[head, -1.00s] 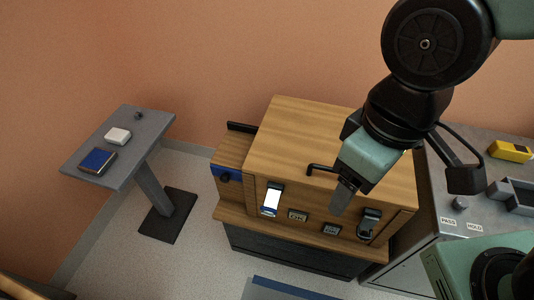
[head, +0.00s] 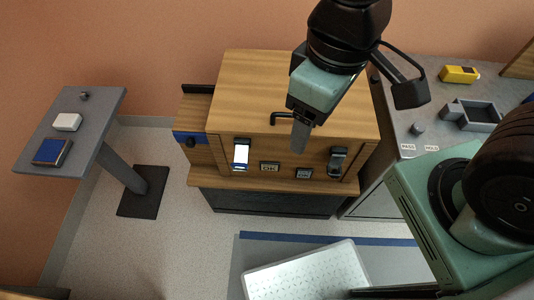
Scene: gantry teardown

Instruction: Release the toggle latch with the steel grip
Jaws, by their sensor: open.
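A wooden cabinet (head: 290,88) stands against the wall. Its front carries two toggle latches. The left latch (head: 241,154) has a bright, steel-looking grip; the right latch (head: 337,161) is dark. Both sit upright against the front. My gripper (head: 300,138) points down in front of the cabinet's upper front edge, between the two latches and nearer the right one. It appears apart from both. Its fingers overlap in this view, and nothing shows between them.
A grey pedestal table (head: 108,105) stands left, and a grey bench (head: 404,124) with a yellow device (head: 459,74) right. A white perforated panel (head: 307,274) lies in front.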

